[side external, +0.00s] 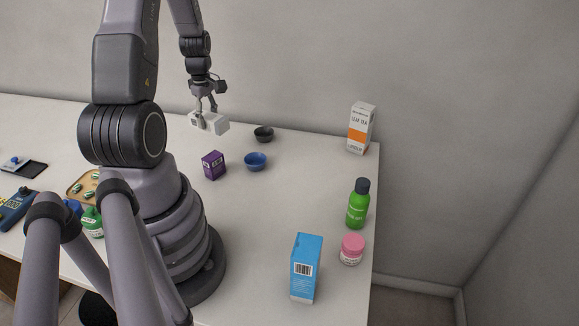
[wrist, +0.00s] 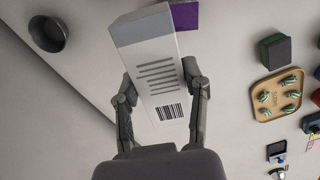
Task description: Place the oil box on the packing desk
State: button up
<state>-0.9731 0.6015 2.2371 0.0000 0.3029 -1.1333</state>
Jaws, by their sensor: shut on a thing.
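My gripper (side external: 205,104) is shut on a white box (side external: 218,125) over the far part of the white desk (side external: 310,190). In the wrist view the white box (wrist: 157,70) sits tilted between the two fingers (wrist: 158,108), with grey text lines and a barcode facing the camera. No readable name shows on it, so I cannot tell whether it is the oil box. Whether its underside touches the desk is unclear.
A purple box (side external: 213,165), blue bowl (side external: 255,161) and dark bowl (side external: 264,134) stand near the held box. A tea box (side external: 361,130), green bottle (side external: 358,205), pink jar (side external: 351,249) and blue box (side external: 306,267) line the right side. The desk's middle is clear.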

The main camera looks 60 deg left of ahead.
jog(key=w+d+r+m, duration=0.2)
jog(key=w+d+m, duration=0.7)
jog(key=d+m, duration=0.3)
jog(key=w+d+r+m, duration=0.3)
jog(key=w+d+m, duration=0.6)
jog(key=d, duration=0.7)
jog(key=m, duration=0.3)
jog(key=shift+w+d+r, duration=0.15)
jog(key=shift+w, duration=0.25)
